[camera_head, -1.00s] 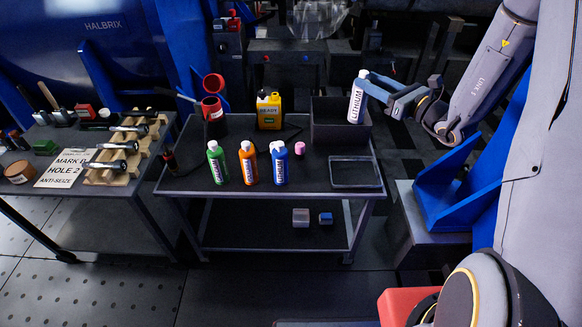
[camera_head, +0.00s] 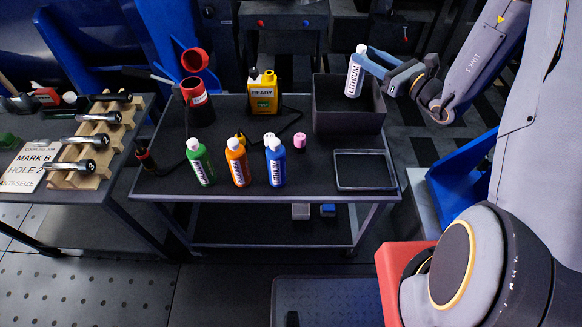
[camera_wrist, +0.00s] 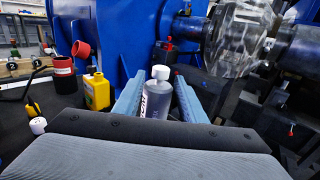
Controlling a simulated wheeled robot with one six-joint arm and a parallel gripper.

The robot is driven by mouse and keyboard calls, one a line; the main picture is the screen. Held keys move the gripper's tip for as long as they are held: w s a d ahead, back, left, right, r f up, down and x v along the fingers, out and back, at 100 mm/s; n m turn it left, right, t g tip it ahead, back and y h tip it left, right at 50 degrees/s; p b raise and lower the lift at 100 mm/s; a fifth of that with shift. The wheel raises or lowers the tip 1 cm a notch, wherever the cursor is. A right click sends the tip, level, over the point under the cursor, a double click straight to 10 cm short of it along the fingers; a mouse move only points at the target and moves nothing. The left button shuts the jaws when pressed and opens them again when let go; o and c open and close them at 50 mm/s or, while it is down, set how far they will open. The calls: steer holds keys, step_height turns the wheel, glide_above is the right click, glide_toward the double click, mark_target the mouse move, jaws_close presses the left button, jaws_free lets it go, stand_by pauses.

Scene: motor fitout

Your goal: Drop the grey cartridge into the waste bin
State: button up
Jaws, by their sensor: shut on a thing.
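A grey cartridge (camera_head: 354,76) with a white cap and a label reading LITHIUM is held by my gripper (camera_head: 369,66). It also shows between the two blue fingers in the wrist view (camera_wrist: 157,98). The cartridge is slightly tilted, cap up. A dark open box (camera_head: 348,121), which looks like the waste bin, stands at the back right of the cart. In the head view the cartridge overlaps the box's opening, with its lower end near or above the rim. How high it is above the box I cannot tell.
Green (camera_head: 200,163), orange (camera_head: 237,163) and blue (camera_head: 275,163) bottles stand at the cart's front. A yellow READY jug (camera_head: 264,93) and a red-topped canister (camera_head: 197,100) stand behind. A shallow black tray (camera_head: 364,187) lies right of the bottles. A side table holds a wooden rack (camera_head: 82,168).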

mark_target(364, 71)
steer(key=shift+f+b, duration=1.3)
steer(key=shift+f, duration=1.05)
steer(key=o, duration=1.4)
steer(key=shift+o, duration=0.2)
steer(key=shift+s+d, duration=0.1)
steer(key=shift+d, duration=0.05)
steer(key=v, duration=0.7)
steer(key=shift+s+b, duration=0.25)
steer(key=shift+b, duration=0.05)
steer(key=shift+d+r, duration=0.1)
